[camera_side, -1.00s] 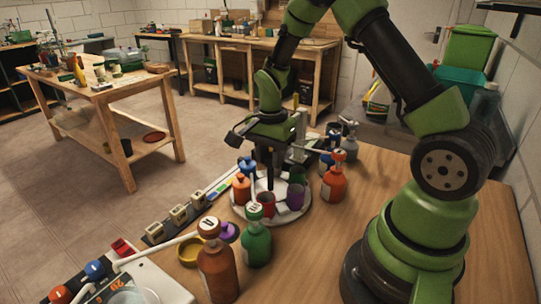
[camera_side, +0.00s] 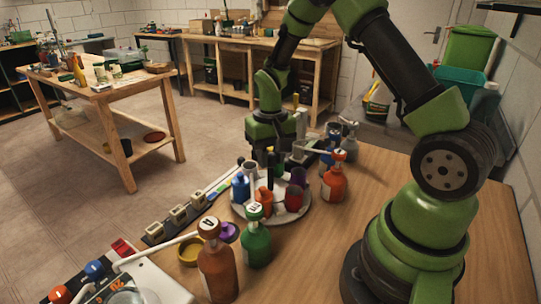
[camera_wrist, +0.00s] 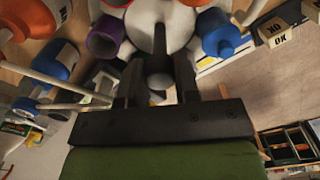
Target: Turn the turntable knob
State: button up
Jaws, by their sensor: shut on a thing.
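The white round turntable (camera_side: 280,217) stands on the wooden bench and bears several small containers: a blue one (camera_side: 240,188), an orange one (camera_side: 264,201), a dark red one (camera_side: 294,198) and a purple one (camera_side: 298,176). It also shows in the wrist view (camera_wrist: 178,35). My gripper (camera_side: 269,160) points down over the turntable's middle. In the wrist view my gripper (camera_wrist: 159,78) has its two dark fingers on either side of the greyish knob (camera_wrist: 159,80), shut on it. The knob is mostly hidden by my gripper in the side view.
Orange (camera_side: 334,182) and green (camera_side: 257,242) pump bottles stand close around the turntable. Grey bottles (camera_side: 349,143) stand behind. Open bench lies to the right.

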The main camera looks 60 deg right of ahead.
jog(key=n, duration=0.4)
jog(key=shift+n, duration=1.9)
jog(key=o, duration=0.9)
jog(key=shift+r, duration=0.1)
notch_tip(320, 180, up, 10)
jog(key=shift+f, duration=0.2)
jog(key=shift+r, duration=0.1)
